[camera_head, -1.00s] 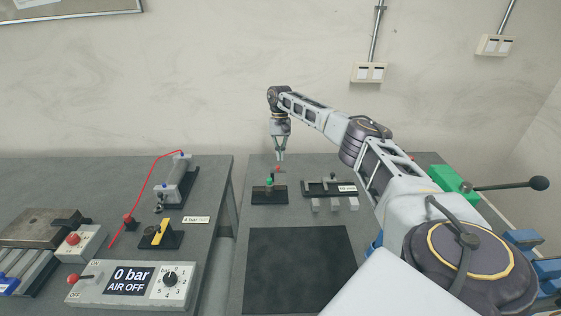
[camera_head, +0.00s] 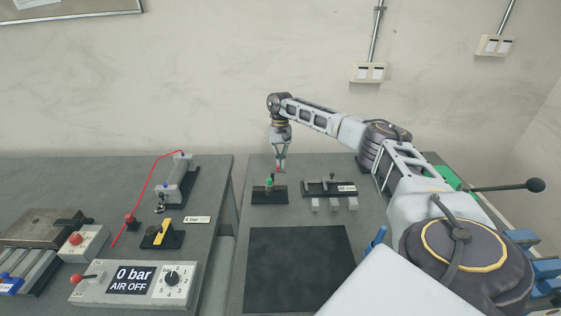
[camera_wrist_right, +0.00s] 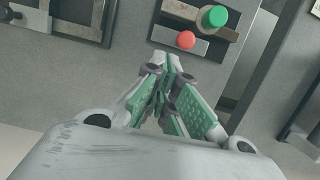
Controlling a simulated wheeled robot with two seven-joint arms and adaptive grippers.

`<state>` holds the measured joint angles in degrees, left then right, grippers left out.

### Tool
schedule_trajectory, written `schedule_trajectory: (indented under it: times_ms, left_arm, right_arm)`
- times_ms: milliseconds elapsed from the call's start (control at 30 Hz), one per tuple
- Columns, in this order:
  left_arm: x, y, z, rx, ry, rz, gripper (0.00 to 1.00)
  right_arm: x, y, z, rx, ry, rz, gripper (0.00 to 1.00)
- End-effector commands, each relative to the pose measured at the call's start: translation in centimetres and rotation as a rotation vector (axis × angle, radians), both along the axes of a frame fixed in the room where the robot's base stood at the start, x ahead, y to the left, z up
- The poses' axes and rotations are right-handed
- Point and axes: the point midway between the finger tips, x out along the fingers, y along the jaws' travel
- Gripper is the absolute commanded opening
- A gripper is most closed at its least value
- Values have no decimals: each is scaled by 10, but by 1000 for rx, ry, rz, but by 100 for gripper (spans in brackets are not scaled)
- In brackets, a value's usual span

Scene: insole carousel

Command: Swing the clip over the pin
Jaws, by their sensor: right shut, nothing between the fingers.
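A small black fixture (camera_head: 264,197) stands at the back left of the right table. It carries a green-topped post (camera_head: 269,183) and a red ball (camera_head: 278,169). In the right wrist view, the green cap (camera_wrist_right: 215,16) sits over a beige bar (camera_wrist_right: 185,10), and the red ball (camera_wrist_right: 186,40) is beside it. I cannot tell for sure which parts are the clip and the pin. My right gripper (camera_head: 280,170) points down, shut and empty, close to the red ball; its fingertips (camera_wrist_right: 172,62) appear apart from the ball in the wrist view. My left gripper is out of view.
A longer black fixture (camera_head: 322,192) with several pale blocks stands right of the small one. A dark mat (camera_head: 300,268) lies clear in front. A gap separates the left table, which holds a control box (camera_head: 135,280) reading 0 bar, AIR OFF.

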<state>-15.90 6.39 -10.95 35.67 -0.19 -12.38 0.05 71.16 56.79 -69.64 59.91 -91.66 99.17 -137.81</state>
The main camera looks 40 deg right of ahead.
Motion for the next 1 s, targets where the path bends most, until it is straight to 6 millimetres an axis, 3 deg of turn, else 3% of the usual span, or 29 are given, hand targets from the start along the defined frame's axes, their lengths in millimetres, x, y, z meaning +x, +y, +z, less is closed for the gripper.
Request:
schedule_trajectory:
  times_ms: [400,1000]
  left_arm:
    - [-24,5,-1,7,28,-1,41]
    - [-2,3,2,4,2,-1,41]
  right_arm:
    - [-2,1,0,0,0,0,0]
    - [-4,1,0,1,1,-86,0]
